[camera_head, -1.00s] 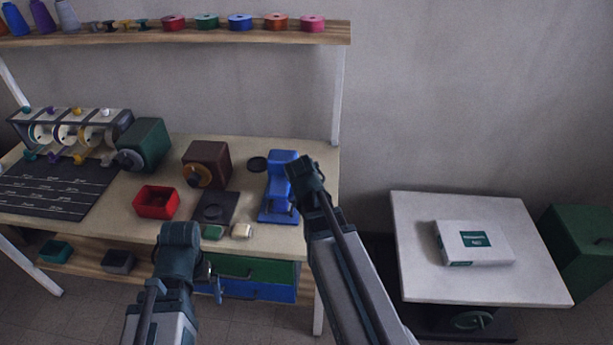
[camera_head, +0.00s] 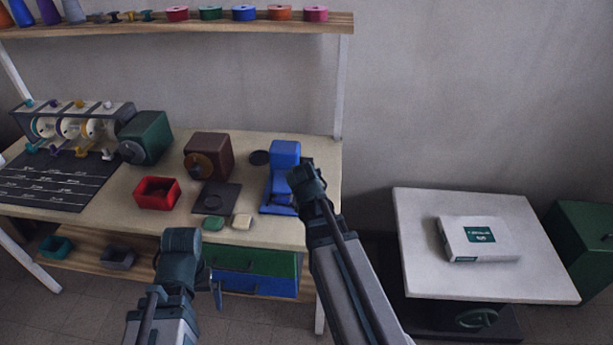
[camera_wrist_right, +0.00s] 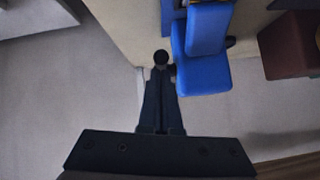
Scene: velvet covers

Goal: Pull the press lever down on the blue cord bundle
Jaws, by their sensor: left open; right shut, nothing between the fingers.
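The blue press (camera_head: 284,170) stands at the right end of the workbench, and its blue body also shows in the right wrist view (camera_wrist_right: 204,72). A dark round knob (camera_wrist_right: 161,57), apparently the lever's end, is beside the press, right at my right gripper's fingertips. My right gripper (camera_wrist_right: 160,80) is shut with nothing between its fingers; whether it touches the knob is unclear. In the head view my right arm covers the press's right side. My left gripper (camera_head: 215,287) is open, low in front of the bench drawers. I cannot make out a blue cord bundle.
A red tray (camera_head: 157,193), a brown box-shaped device (camera_head: 209,157) and a dark pad (camera_head: 216,197) are left of the press. A white side table (camera_head: 420,285) holds a white box (camera_head: 480,238).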

